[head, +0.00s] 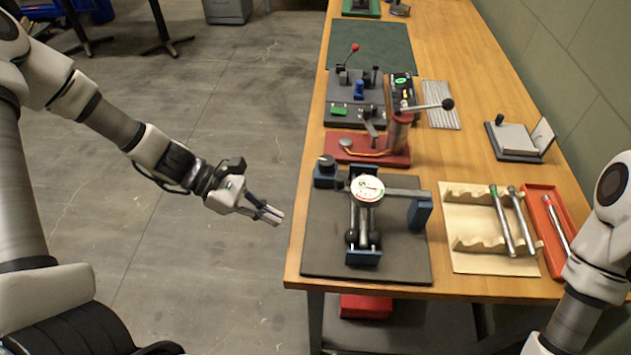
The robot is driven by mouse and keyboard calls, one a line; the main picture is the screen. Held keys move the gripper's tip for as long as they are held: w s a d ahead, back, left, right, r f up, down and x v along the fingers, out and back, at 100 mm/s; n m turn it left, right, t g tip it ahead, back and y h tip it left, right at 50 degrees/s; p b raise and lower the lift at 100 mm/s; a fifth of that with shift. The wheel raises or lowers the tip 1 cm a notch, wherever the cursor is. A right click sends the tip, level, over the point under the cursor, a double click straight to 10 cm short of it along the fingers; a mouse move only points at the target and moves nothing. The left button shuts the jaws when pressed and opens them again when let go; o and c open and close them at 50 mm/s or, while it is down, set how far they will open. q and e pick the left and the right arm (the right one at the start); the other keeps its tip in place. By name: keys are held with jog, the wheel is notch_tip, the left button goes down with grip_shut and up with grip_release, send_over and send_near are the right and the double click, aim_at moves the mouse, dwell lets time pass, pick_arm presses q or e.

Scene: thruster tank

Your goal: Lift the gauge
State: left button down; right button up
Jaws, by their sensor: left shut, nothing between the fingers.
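The gauge (367,188) has a round white dial face with coloured marks. It sits on top of a blue and metal fixture (363,256), above its shaft, at the near end of the bench. The fixture stands on a dark mat (318,257). My left gripper (275,216) is shut and empty. It is over the floor side, left of the bench edge and apart from the gauge. My right arm comes in at the right edge, but its gripper is out of view.
A wooden rack (465,257) with metal rods and a red tray (535,197) lie right of the mat. A red-based press (395,158) stands behind the gauge. A horizontal bar (405,193) runs beside the dial.

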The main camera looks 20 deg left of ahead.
aim_at(322, 215)
pick_arm(q)
notch_tip(322, 215, up, 5)
jog(key=w+n+t+h, duration=0.2)
jog(key=b+x, duration=0.3)
jog(key=x, duration=0.7)
jog(key=shift+w+d, duration=0.1)
jog(key=shift+d, duration=0.05)
jog(key=r+p, duration=0.1)
jog(key=r, duration=0.2)
jog(key=shift+w+r+p, duration=0.2)
jog(key=shift+r+p, duration=0.05)
jog(key=shift+p, duration=0.1)
jog(key=shift+s+r, duration=0.2)
jog(key=shift+r, duration=0.3)
jog(key=shift+w+f, duration=0.1)
jog(key=shift+w, duration=0.05)
